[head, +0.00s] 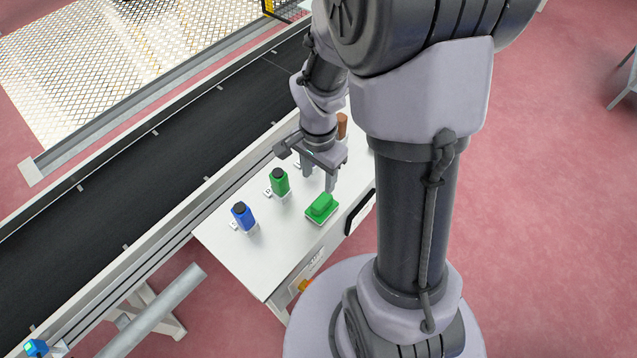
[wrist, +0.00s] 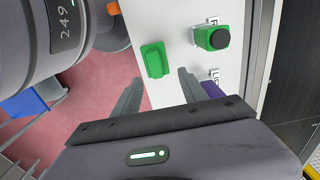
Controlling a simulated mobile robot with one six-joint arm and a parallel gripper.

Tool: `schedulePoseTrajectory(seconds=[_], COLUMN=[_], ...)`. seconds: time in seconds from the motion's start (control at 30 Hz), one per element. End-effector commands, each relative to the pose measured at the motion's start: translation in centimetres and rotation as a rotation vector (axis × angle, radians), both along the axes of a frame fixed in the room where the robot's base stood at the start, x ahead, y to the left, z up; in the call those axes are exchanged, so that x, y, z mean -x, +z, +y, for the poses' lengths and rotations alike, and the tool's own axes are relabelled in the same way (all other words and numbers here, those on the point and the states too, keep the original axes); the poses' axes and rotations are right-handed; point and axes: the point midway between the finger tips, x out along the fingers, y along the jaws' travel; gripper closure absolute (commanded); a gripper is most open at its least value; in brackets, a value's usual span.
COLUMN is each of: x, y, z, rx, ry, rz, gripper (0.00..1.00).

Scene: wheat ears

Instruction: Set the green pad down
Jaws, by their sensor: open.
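The green pad (head: 321,208) rests on the white tabletop near its right edge in the head view, with a raised green block on top. It also shows in the wrist view (wrist: 154,60), beyond and between the fingertips. My gripper (head: 319,180) is open and empty. Its fingers point down, above and just behind the pad, and appear apart from it. In the wrist view my gripper (wrist: 157,80) shows both fingers spread wide.
An orange-brown cylinder (head: 342,125) stands behind my gripper. A black conveyor (head: 150,155) runs along the left. The table's front part is clear.

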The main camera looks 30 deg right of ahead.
Motion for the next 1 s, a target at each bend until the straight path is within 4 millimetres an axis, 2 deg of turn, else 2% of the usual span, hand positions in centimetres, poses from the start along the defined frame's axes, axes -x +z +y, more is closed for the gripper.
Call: schedulePoseTrajectory(seconds=[0.03,0.17,0.27,0.33,0.4,0.5,0.6,0.7,1.0], x=[0.0,0.0,0.5,1.8,3.8,6.9,9.3,10.3,10.4], y=[1.0,2.7,7.3,11.6,15.3,18.9,20.7,21.3,21.2], z=[0.0,0.4,2.3,4.4,6.7,9.4,11.1,11.8,11.8], rx=[0.0,0.001,0.004,0.009,0.014,0.031,0.045,0.054,0.054], ry=[0.0,0.023,0.146,0.285,0.432,0.624,0.757,0.817,0.824], rz=[-0.002,-0.021,-0.11,-0.205,-0.302,-0.43,-0.517,-0.554,-0.558], gripper=[0.5,0.5,0.5,0.5,0.5,0.5,0.5,0.5,0.5])
